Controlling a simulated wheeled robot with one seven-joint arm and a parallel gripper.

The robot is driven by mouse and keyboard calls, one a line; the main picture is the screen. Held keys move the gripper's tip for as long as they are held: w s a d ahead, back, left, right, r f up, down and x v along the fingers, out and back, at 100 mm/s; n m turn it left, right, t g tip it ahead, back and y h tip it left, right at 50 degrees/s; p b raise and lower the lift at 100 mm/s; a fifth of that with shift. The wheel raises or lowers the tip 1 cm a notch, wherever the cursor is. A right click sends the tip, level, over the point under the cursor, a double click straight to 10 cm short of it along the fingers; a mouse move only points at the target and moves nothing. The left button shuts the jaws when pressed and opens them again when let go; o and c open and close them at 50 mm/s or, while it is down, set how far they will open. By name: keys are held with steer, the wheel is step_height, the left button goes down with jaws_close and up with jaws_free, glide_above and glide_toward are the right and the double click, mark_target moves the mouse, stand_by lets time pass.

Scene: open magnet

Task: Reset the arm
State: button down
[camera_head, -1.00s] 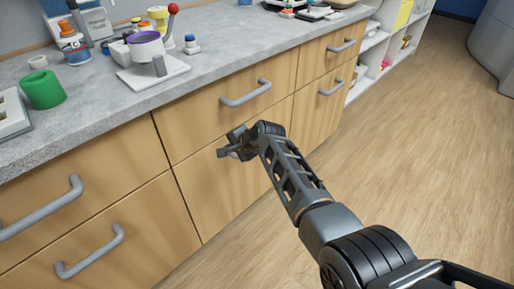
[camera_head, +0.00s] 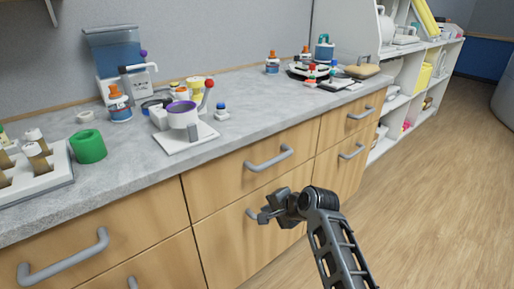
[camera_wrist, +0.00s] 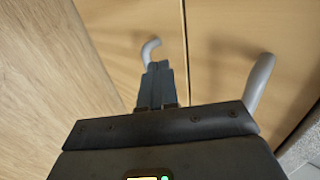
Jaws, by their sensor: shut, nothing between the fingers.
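My gripper (camera_head: 264,215) is in front of the wooden drawer fronts, below the counter edge, in the head view. Its fingers are together and hold nothing. A grey handle of a lower drawer (camera_head: 250,213) shows just behind the fingertips; I cannot tell whether they touch. In the wrist view, my gripper (camera_wrist: 155,68) points at the drawer fronts, with one grey handle (camera_wrist: 150,48) by the fingertips and another handle (camera_wrist: 260,82) to the right. My arm comes from the lower right of the head view.
The grey counter (camera_head: 240,120) holds a white-based device with a purple-rimmed bowl (camera_head: 182,107), a green cylinder (camera_head: 88,146), a tray (camera_head: 40,185) and several bottles. White shelves (camera_head: 400,95) stand at the back right. The wooden floor (camera_head: 440,190) at right is clear.

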steer(key=s+d+f+n+t+h+p, duration=0.1)
steer(key=s+d+f, duration=0.25)
steer(key=s, duration=0.45)
steer(key=s+d+f+n+t+h, duration=0.15)
steer(key=s+d, duration=0.25)
steer(key=s, duration=0.4)
steer(key=s+d+f+n+t+h+p, duration=0.1)
steer(key=s+d+f, duration=0.25)
steer(key=s, duration=0.55)
steer(key=s+d+r+n+t+h, duration=0.1)
steer(key=s+r, duration=0.3)
steer(key=s, duration=0.3)
steer(key=s+d+r+n+p, duration=0.1)
steer(key=s+d+r+n, duration=0.1)
steer(key=s+r, duration=0.35)
steer(key=s+d+r+n+t+h, duration=0.1)
steer(key=s+r, duration=0.1)
steer(key=s, duration=0.7)
steer(key=s+r+n+t, duration=0.1)
steer(key=s+r, duration=0.3)
steer(key=r, duration=0.3)
steer(key=s+r+n, duration=0.2)
steer(key=s+r, duration=0.2)
steer(key=r, duration=0.4)
steer(key=shift+s+t+p, duration=0.35)
steer(key=shift+s+p, duration=0.05)
steer(key=shift+p, duration=0.05)
